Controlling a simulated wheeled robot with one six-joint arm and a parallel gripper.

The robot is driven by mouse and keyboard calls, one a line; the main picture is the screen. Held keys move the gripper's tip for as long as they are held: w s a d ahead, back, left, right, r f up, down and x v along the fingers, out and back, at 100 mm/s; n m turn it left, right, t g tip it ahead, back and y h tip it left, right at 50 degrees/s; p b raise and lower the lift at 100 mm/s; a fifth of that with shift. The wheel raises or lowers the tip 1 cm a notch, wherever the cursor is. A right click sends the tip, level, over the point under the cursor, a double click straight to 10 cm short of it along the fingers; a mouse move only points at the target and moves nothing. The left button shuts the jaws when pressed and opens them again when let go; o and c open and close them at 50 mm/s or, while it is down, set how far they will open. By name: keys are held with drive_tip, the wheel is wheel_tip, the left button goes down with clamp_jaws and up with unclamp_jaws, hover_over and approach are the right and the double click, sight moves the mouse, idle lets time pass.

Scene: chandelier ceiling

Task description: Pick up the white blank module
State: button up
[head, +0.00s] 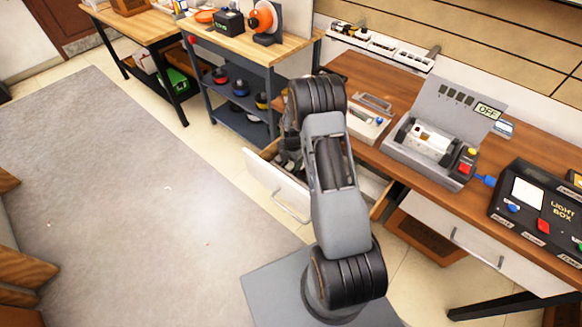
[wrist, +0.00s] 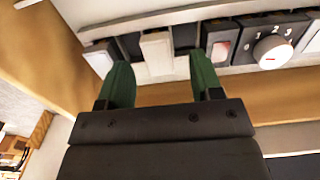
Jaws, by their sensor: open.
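A white blank module (wrist: 157,47) sits upright in a row of modules, in the top middle of the wrist view. My gripper (wrist: 159,64) is open, with one green fingertip to the left of this module and one to the right. There is a visible space between the module and each fingertip. I cannot tell whether the tips reach down to its level. In the head view my arm hides the gripper, and I cannot pick out the module there.
Another pale module (wrist: 99,57) stands left of the dark gap. A red-switch module (wrist: 221,44) and a numbered dial module (wrist: 272,52) stand to the right. In the head view, an open drawer (head: 277,190), a machine marked OFF (head: 470,100) and a light box (head: 555,225) are near my arm.

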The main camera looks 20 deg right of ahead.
drive_tip(key=shift+f, duration=0.95)
drive_tip(key=shift+c, duration=0.3)
drive_tip(key=c, duration=0.9)
